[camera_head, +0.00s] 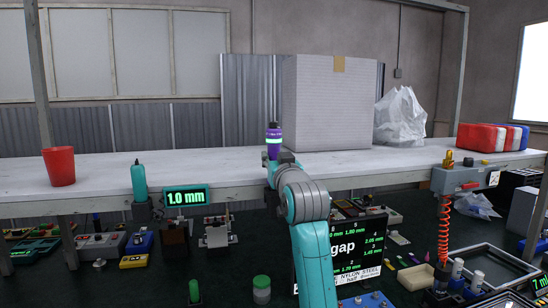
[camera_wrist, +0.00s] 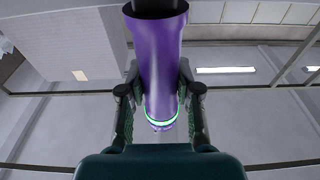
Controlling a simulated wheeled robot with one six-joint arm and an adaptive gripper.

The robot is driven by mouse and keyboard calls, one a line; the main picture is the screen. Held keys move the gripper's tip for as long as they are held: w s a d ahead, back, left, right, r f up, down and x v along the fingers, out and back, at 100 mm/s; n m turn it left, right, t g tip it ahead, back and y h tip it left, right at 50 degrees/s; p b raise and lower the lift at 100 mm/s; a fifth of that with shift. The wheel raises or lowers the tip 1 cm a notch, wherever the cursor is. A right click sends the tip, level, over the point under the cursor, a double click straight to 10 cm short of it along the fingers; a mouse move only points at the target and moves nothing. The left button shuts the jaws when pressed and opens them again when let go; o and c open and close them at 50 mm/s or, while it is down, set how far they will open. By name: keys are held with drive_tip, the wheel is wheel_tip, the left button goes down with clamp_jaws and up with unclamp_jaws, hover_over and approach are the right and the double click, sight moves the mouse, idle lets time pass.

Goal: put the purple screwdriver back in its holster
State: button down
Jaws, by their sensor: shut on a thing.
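The purple screwdriver (camera_head: 273,151) is upright above the workbench's front edge, with a dark top and a bright green band. My gripper (camera_head: 274,163) is shut on it. In the wrist view, the purple body (camera_wrist: 162,50) runs between the two fingers of my gripper (camera_wrist: 160,92), with the green ring (camera_wrist: 161,119) nearer the palm. Its dark end leaves the top of that view. A teal tool (camera_head: 139,180) stands in a dark holder (camera_head: 142,211) at the bench's front edge. I cannot tell which holder is the purple screwdriver's holster.
The white workbench (camera_head: 215,170) has free room left of my arm. A red cup (camera_head: 59,166), a large grey box (camera_head: 328,100) and a plastic bag (camera_head: 400,118) stand on it. A "1.0 mm" display (camera_head: 186,197) hangs at its front. Several items crowd the dark lower area.

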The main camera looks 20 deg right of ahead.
drive_tip(key=shift+f, duration=0.85)
drive_tip(key=c, duration=0.7)
unclamp_jaws()
drive_tip(key=shift+s+f, duration=0.1)
drive_tip(key=s, duration=0.4)
drive_tip(key=s+f, duration=0.1)
drive_tip(key=s, duration=0.6)
drive_tip(key=shift+s+f, duration=0.3)
drive_tip(key=shift+s, duration=0.05)
drive_tip(key=shift+s, duration=0.1)
